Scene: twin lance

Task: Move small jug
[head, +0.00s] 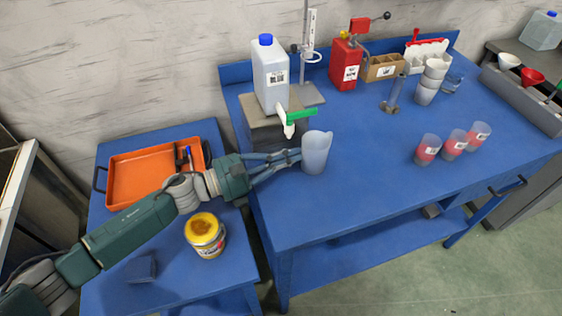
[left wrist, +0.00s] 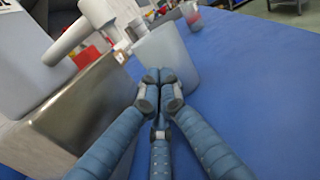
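The small jug (head: 316,153) is a translucent whitish vessel, upright at the left end of the blue workbench, in front of the dispenser tap. In the left wrist view the jug (left wrist: 168,56) is just beyond my fingertips. My left gripper (head: 297,156) reaches in from the left, with its blue fingers drawn together at the jug's near side. In the left wrist view the fingertips (left wrist: 160,77) meet at the jug; any handle between them is hidden. My right gripper is not in view.
A jerrycan with a blue cap (head: 270,75) and green-levered tap (head: 290,119) stands on a block (head: 262,128) close behind the jug. Red-filled cups (head: 453,145) stand to the right. The bench's middle is clear.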

